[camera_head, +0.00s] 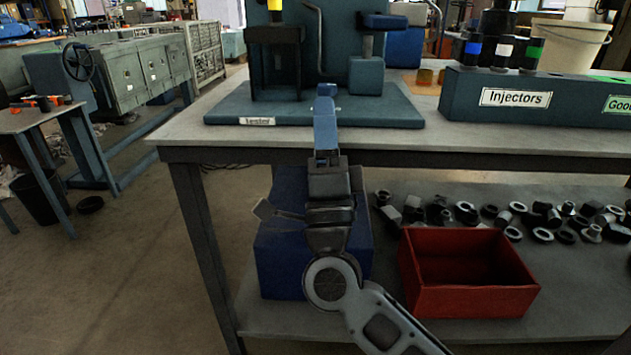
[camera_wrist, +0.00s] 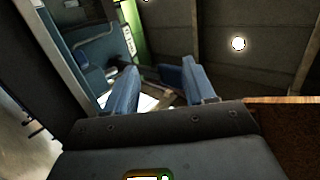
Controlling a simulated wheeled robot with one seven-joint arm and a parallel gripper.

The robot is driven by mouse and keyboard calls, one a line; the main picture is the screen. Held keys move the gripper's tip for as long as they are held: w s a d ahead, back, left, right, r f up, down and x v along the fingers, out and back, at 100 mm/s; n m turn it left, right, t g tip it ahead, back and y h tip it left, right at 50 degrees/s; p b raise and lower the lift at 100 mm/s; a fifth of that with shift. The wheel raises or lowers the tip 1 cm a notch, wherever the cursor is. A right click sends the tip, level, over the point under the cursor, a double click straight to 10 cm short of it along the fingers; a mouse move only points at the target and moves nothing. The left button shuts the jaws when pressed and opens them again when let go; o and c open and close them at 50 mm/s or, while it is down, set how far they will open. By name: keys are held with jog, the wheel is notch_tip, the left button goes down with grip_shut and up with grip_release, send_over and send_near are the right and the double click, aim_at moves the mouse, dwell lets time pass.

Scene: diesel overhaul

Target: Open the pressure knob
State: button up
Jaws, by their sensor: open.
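The teal tester (camera_head: 395,112) stands on the table top, with its label on the front edge of its base. On its right side a post with a blue-grey crosspiece (camera_head: 388,21) rises from a block (camera_head: 366,76). I cannot tell for sure which part is the pressure knob. My gripper (camera_head: 325,92) points upward in front of the tester's base and overlaps it in the picture. In the wrist view its two blue fingers (camera_wrist: 160,88) stand apart with nothing held between them. A teal structure (camera_wrist: 85,50) shows beyond them at the left.
A teal injector rack (camera_head: 580,97) stands right of the tester, with a pale bucket (camera_head: 565,44) behind. On the shelf below are a red bin (camera_head: 420,290), a blue box (camera_head: 280,262) and several loose metal parts. The table's front edge (camera_head: 480,150) lies behind my gripper.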

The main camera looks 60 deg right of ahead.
jog(key=s+a+f+n+t+y, duration=0.1)
jog(key=a+f+n+t+y, duration=0.4)
jog(key=n+t+y, duration=0.3)
jog(key=a+n+y, duration=0.1)
jog(key=n+y, duration=0.2)
jog(key=n, duration=0.2)
jog(key=shift+s+a+f+n+t, duration=0.15)
jog(key=shift+s+a+n+t, duration=0.15)
jog(key=shift+s+t, duration=0.1)
jog(key=s+a+f+n+g+y, duration=0.8)
jog(key=s+a+f+n+y, duration=0.5)
jog(key=s+a+f+n, duration=0.3)
notch_tip(320, 180, up, 18)
jog(key=s+p, duration=0.1)
jog(key=p, duration=1.7)
jog(key=shift+s+d+f+m, duration=0.2)
jog(key=shift+d+m, duration=0.1)
jog(key=shift+d, duration=0.1)
